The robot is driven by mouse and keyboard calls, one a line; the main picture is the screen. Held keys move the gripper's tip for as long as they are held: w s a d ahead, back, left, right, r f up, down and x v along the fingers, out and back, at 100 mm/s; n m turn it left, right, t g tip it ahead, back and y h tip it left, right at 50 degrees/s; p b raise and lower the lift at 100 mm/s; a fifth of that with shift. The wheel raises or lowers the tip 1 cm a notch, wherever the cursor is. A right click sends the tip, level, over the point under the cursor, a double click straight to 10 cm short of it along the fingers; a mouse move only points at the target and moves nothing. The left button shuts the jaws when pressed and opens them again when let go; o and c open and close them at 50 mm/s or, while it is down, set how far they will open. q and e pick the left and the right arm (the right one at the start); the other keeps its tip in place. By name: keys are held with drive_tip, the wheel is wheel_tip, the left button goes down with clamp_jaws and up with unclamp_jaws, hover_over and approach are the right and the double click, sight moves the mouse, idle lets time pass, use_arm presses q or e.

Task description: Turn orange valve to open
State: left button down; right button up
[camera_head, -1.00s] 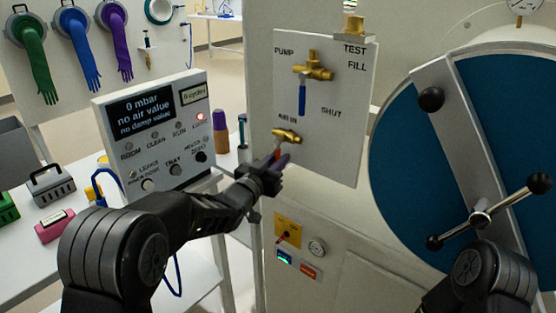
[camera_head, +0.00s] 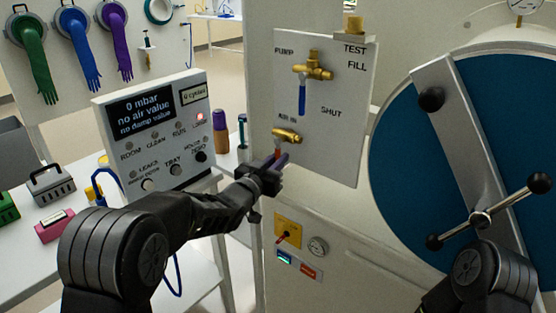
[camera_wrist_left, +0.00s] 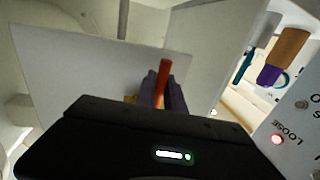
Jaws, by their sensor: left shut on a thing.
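The orange valve has a brass body (camera_head: 287,135) low on the white valve panel, under a label that seems to read "AIR IN". Its orange handle (camera_head: 278,153) points down from the body. My left gripper (camera_head: 280,161) is at the handle's lower part, and its dark fingers are shut on it. In the left wrist view the orange handle (camera_wrist_left: 164,72) stands up between the purple-grey fingers (camera_wrist_left: 163,92). The handle's lower end is hidden by the fingers. My right gripper is out of view; only part of that arm shows at lower right.
A second brass valve (camera_head: 313,72) with a blue handle (camera_head: 302,100) hangs just above on the same panel. A control box (camera_head: 155,130) stands close to the left of my arm. A round blue door (camera_head: 400,150) with a bar handle (camera_head: 480,219) is at right.

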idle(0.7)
use_arm(q)
drive_tip(key=shift+s+d+r+n+g+b, duration=0.15)
drive_tip(key=shift+s+d+n+b, duration=0.2)
drive_tip(key=shift+n, duration=0.5)
drive_tip(key=shift+s+d+f+n+g+b, duration=0.15)
drive_tip(key=shift+d+n+b, duration=0.2)
drive_tip(key=shift+n, duration=0.5)
drive_tip(key=shift+s+d+r+n+g+b, duration=0.2)
drive_tip(key=shift+s+d+r+n, duration=0.1)
drive_tip(key=shift+n, duration=0.5)
drive_tip(key=shift+s+d+r+n+g+b, duration=0.1)
drive_tip(key=shift+s+d+r+n+g, duration=0.15)
drive_tip(key=shift+n, duration=0.55)
drive_tip(key=shift+w, duration=0.1)
drive_tip(key=c, duration=1.5)
unclamp_jaws()
drive_tip(key=shift+o, duration=0.2)
